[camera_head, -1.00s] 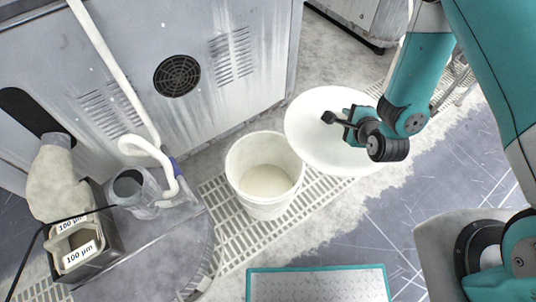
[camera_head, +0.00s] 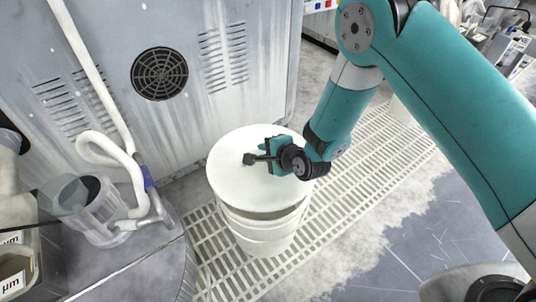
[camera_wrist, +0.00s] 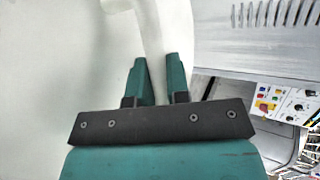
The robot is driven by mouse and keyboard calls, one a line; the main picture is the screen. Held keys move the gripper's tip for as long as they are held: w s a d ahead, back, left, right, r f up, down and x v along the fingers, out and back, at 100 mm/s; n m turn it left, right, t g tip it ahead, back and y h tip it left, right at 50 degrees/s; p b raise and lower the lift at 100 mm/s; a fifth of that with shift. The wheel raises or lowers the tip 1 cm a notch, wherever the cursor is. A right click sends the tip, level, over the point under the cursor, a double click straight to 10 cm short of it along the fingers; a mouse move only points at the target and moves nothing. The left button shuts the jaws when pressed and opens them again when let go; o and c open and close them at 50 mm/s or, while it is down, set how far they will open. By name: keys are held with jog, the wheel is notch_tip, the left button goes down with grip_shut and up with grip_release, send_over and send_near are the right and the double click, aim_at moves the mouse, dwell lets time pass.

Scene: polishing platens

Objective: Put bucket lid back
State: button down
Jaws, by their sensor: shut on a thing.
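The round white lid (camera_head: 238,172) is over the top of the white bucket (camera_head: 262,238) in the head view. It covers most of the bucket's mouth, and a dark gap shows under its front edge, so it looks slightly raised or tilted. My gripper (camera_head: 268,158) is above the lid, shut on its handle. In the wrist view my gripper's fingers (camera_wrist: 160,80) close on the white handle (camera_wrist: 152,30), with the lid's pale surface (camera_wrist: 50,70) filling the left side. The far rim contact is hidden.
A grey machine cabinet (camera_head: 215,95) with a round vent stands behind the bucket. A white hose (camera_head: 95,75) and a clear container (camera_head: 85,205) are at left on a round grey table (camera_head: 140,270). The floor grating (camera_head: 355,175) is free at right.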

jog(key=shift+f+b, duration=2.7)
jog(key=shift+f, duration=0.45)
jog(key=shift+f+b, duration=0.3)
jog(key=shift+f, duration=0.2)
jog(key=c, duration=1)
grip_release()
jog(key=shift+d, duration=0.1)
